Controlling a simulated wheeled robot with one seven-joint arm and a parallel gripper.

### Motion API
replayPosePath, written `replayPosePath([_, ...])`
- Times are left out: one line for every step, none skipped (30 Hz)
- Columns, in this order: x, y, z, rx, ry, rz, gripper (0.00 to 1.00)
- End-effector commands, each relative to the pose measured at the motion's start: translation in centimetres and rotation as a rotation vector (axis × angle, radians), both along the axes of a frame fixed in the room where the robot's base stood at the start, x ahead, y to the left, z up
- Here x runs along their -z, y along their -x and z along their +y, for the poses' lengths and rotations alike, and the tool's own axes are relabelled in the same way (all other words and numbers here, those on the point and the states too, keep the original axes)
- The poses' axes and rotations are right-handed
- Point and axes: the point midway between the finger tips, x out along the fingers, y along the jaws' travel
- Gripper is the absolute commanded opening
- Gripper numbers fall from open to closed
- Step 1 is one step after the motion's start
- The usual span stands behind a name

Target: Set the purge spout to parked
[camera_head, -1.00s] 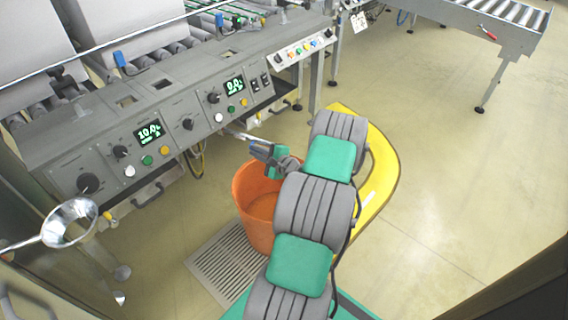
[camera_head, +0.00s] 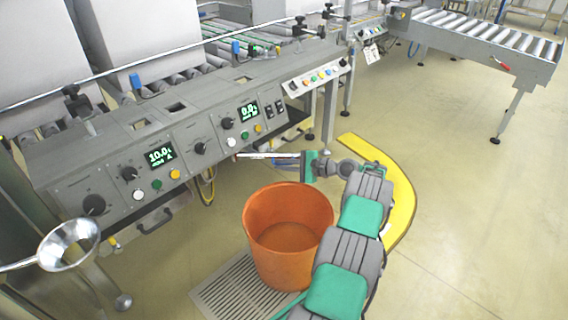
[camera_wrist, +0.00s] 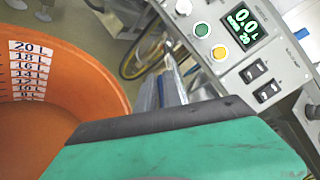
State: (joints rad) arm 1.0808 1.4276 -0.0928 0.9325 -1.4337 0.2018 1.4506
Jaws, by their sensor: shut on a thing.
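A thin pale metal tube, which looks like the purge spout (camera_head: 262,155), runs almost level from near the front of the control panel to my gripper (camera_head: 284,161). It lies just beyond the rim of an orange bucket (camera_head: 290,258). My gripper is shut on it, with the green gripper body to the right. In the wrist view the green gripper body (camera_wrist: 180,145) fills the lower part. Grey metal parts (camera_wrist: 163,98) stick out past it, and I cannot tell finger from spout there. Any parked marking is not visible.
The grey control panel (camera_head: 125,165) with displays, knobs and buttons stands behind the gripper. A metal funnel (camera_head: 68,245) is at left. A yellow floor strip (camera_head: 398,190) curves at right; open floor lies beyond.

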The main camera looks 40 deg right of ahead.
Motion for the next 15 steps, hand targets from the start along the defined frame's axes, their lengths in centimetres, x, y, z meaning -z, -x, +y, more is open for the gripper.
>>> replayPosePath([1.03, 0.04, 0.18, -0.002, -0.009, 0.016, 0.0])
replayPosePath([1.08, 0.0, 0.25, -0.004, -0.01, 0.016, 0.0])
replayPosePath([1.11, -0.02, 0.27, -0.007, -0.01, 0.017, 0.0])
replayPosePath([1.13, -0.02, 0.27, -0.007, -0.01, 0.017, 0.0])
replayPosePath([1.15, -0.02, 0.28, -0.008, -0.01, 0.017, 0.0])
replayPosePath([1.19, -0.02, 0.3, -0.009, -0.011, 0.018, 0.0])
replayPosePath([1.22, -0.01, 0.31, -0.009, -0.011, 0.018, 0.0])
replayPosePath([1.25, -0.04, 0.36, -0.01, -0.012, 0.018, 0.0])
replayPosePath([1.28, -0.06, 0.4, -0.01, -0.012, 0.019, 0.0])
replayPosePath([1.3, -0.06, 0.42, -0.01, -0.013, 0.02, 0.0])
replayPosePath([1.32, -0.06, 0.44, -0.011, -0.013, 0.019, 0.0])
replayPosePath([1.35, -0.06, 0.48, -0.011, -0.014, 0.021, 0.0])
replayPosePath([1.37, -0.06, 0.49, -0.011, -0.014, 0.021, 0.0])
replayPosePath([1.4, -0.07, 0.52, -0.011, -0.014, 0.021, 0.0])
replayPosePath([1.42, -0.07, 0.53, -0.012, -0.015, 0.021, 0.12])
